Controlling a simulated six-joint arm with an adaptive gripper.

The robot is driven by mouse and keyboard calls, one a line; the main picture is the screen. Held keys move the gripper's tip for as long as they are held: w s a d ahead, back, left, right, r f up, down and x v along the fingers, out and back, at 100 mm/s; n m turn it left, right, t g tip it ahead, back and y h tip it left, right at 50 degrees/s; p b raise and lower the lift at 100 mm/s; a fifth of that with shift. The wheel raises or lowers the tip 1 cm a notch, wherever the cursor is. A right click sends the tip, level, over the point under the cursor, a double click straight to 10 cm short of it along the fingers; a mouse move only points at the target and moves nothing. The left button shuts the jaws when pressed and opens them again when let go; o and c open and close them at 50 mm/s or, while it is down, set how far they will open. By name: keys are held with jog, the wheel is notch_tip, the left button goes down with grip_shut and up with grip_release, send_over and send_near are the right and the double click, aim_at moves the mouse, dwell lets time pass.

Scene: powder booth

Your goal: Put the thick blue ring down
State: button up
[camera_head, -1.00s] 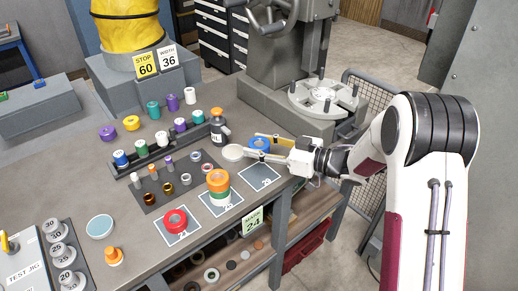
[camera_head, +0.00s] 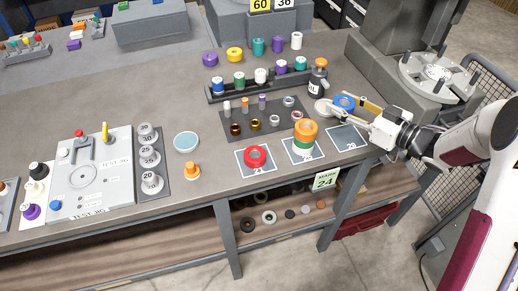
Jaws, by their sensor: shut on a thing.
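The thick blue ring (camera_head: 343,102) is between the fingers of my gripper (camera_head: 351,109), which is shut on it. The gripper reaches in from the right, near the back of the marked squares. Whether the ring touches the table is hard to tell. The bare square marked 29 (camera_head: 346,139) lies in front of the gripper. The left square, marked 21 (camera_head: 251,169), bears a red ring (camera_head: 256,156).
A pale round dish (camera_head: 323,108) sits just left of the blue ring, and a dark bottle (camera_head: 318,78) stands behind it. A dark tray (camera_head: 262,125) with small parts lies left. A machine with a round plate (camera_head: 437,74) stands behind right. A card reading 24 (camera_head: 325,180) hangs at the front edge.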

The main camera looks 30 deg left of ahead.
jog(key=s+a+r+n+g, duration=0.2)
jog(key=s+a+n+g, duration=0.1)
jog(key=s+a, duration=0.65)
jog(key=r+n+g, duration=0.1)
jog(key=n+g, duration=0.1)
jog(key=g, duration=0.2)
send_over(254, 149)
jog(key=s, duration=0.1)
jog(key=shift+s+d+r+y, duration=0.2)
jog(key=shift+d+y, duration=0.1)
jog(key=shift+d, duration=0.15)
jog(key=shift+f, duration=0.1)
jog(key=shift+f, duration=3.05)
jog(key=shift+f, duration=1.9)
jog(key=shift+f, duration=0.45)
